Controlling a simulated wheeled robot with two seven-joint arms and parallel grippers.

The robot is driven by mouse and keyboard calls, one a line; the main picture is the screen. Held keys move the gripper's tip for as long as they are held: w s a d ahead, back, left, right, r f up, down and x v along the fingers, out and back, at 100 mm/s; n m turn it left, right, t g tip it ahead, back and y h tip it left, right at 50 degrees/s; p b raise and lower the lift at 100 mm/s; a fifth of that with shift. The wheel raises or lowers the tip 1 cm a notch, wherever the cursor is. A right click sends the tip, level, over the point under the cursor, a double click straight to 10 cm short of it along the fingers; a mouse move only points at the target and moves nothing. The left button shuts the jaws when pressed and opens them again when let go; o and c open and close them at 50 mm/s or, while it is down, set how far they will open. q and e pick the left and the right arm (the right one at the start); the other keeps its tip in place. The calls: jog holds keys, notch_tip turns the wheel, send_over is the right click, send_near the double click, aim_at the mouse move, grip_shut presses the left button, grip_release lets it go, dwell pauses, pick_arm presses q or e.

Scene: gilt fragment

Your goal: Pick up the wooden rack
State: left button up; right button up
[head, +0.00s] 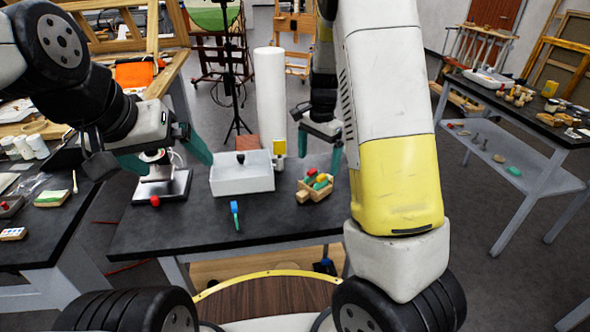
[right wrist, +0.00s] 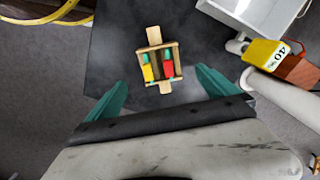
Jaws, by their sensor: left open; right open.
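The wooden rack (head: 317,195) stands near the right end of the dark table, holding small items with red, yellow and green parts. In the right wrist view the rack (right wrist: 154,36) lies ahead of my fingers, with a wooden tab at each end. My right gripper (head: 321,152) is open and empty above the rack. In the right wrist view its teal fingers (right wrist: 161,84) are spread wide, one to each side of the rack and apart from it. My left gripper (head: 177,167) is open and empty, over the device at the table's left end.
A white box (head: 242,181) with a dark knob stands left of the rack. Behind it is a tall white cylinder (head: 269,95). A yellow-labelled object (right wrist: 264,53) shows right of the rack. A blue-green tool (head: 235,214) lies on the table's front part. The tabletop around the rack is clear.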

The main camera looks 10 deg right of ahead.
jog(key=shift+w+a+f, duration=0.15)
jog(key=shift+w+f, duration=0.3)
jog(key=shift+f, duration=0.3)
jog(key=f, duration=0.7)
jog(key=shift+s+f, duration=0.1)
jog(key=shift+s, duration=0.25)
jog(key=c, duration=1.4)
jog(key=shift+c, duration=0.5)
